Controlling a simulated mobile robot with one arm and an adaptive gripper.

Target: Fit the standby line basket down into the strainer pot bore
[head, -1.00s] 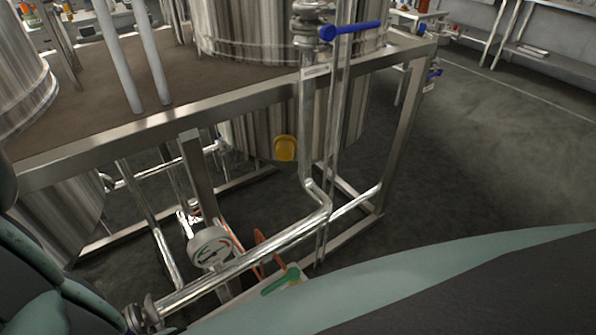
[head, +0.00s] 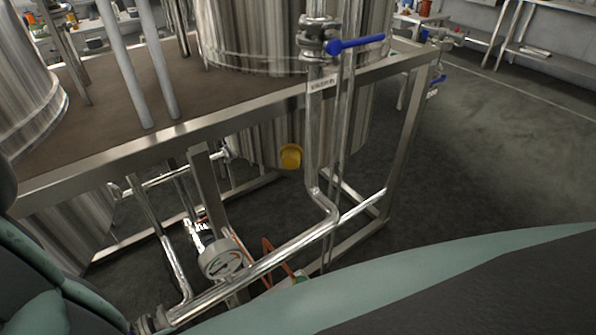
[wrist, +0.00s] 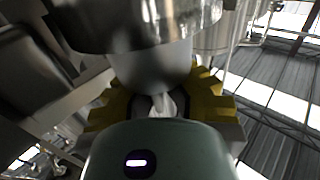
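My gripper (wrist: 162,106) shows in the wrist view as yellow finger parts on both sides, beyond a green housing. A thin bright metal piece (wrist: 161,104) lies between the fingers, and a smooth grey cylinder (wrist: 150,70) is right above it. A wider, shiny metal cylinder (wrist: 135,22) fills the top of this view. I cannot tell whether these are the basket or the strainer pot, nor whether the fingers grip. My gripper is out of the head view. I cannot make out the basket or the pot bore there.
A steel frame (head: 215,115) carries large tanks (head: 255,35). Open floor (head: 500,150) lies to the right.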

